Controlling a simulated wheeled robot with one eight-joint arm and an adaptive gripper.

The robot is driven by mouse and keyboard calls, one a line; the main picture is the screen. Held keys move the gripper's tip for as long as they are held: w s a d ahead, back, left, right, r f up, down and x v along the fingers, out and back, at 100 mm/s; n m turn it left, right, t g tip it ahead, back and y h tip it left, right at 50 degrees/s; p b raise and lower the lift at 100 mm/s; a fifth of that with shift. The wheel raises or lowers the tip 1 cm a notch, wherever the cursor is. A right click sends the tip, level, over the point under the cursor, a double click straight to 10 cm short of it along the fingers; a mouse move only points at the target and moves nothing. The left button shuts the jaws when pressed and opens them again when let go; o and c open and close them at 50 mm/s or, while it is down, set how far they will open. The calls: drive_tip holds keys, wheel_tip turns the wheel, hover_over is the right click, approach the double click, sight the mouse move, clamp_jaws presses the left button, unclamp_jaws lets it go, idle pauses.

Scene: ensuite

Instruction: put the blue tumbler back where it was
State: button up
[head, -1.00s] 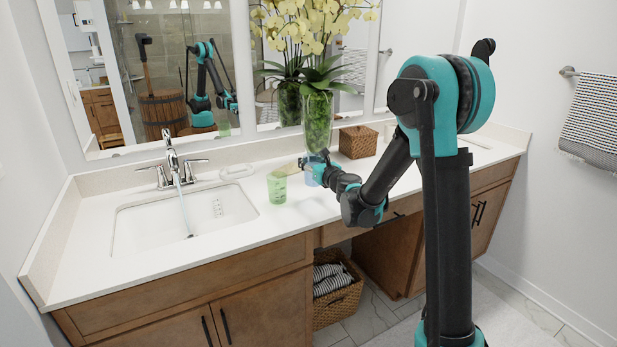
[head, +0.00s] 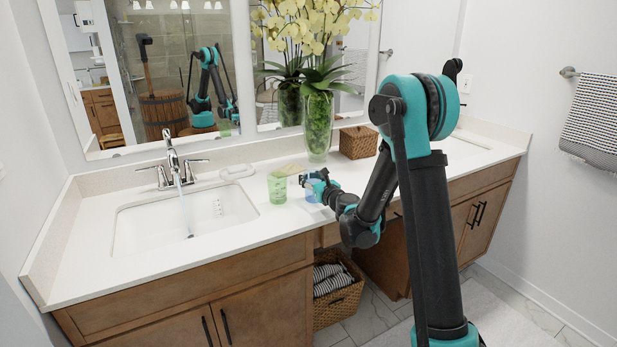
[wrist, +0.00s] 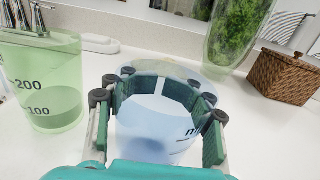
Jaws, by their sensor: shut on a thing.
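The blue tumbler (wrist: 155,130) is clear and bluish, upright between the green-padded fingers of my gripper (wrist: 158,95) in the wrist view. The fingers are shut around it. In the head view the tumbler (head: 313,190) is partly hidden by my gripper (head: 318,186), over the counter right of a green tumbler. I cannot tell whether its base touches the counter. The green tumbler (head: 277,188) stands upright on the counter, with measuring marks showing in the wrist view (wrist: 42,85).
The white counter (head: 255,235) has a sink (head: 185,218) on the left with water running from the faucet (head: 172,160). Behind stand a glass vase (head: 318,125) with yellow orchids and a woven box (head: 358,142). A soap dish (head: 237,173) lies near the faucet.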

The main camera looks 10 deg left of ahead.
drive_tip(key=o, duration=1.4)
drive_tip(key=shift+o, duration=0.2)
drive_tip(key=shift+s+r, duration=0.1)
drive_tip(key=v, duration=1.1)
drive_tip(key=shift+s+d, duration=0.25)
drive_tip(key=shift+d, duration=0.05)
drive_tip(key=shift+s+r+n, duration=0.1)
drive_tip(key=shift+s+n, duration=0.3)
drive_tip(key=shift+n, duration=0.3)
drive_tip(key=s+d+f+n+g+h, duration=0.3)
drive_tip(key=s+d+f+n, duration=0.1)
drive_tip(key=s+d+n, duration=0.3)
drive_tip(key=s+d+f+n+g+h, duration=0.3)
drive_tip(key=s+d+n, duration=0.5)
drive_tip(key=s+n, duration=0.3)
drive_tip(key=s+d+f+n+g+h, duration=0.4)
drive_tip(key=s+d+f+n, duration=0.2)
drive_tip(key=s+n, duration=0.3)
drive_tip(key=shift+s+d+n+g, duration=0.4)
drive_tip(key=shift+s+d, duration=0.25)
drive_tip(key=shift+s, duration=0.45)
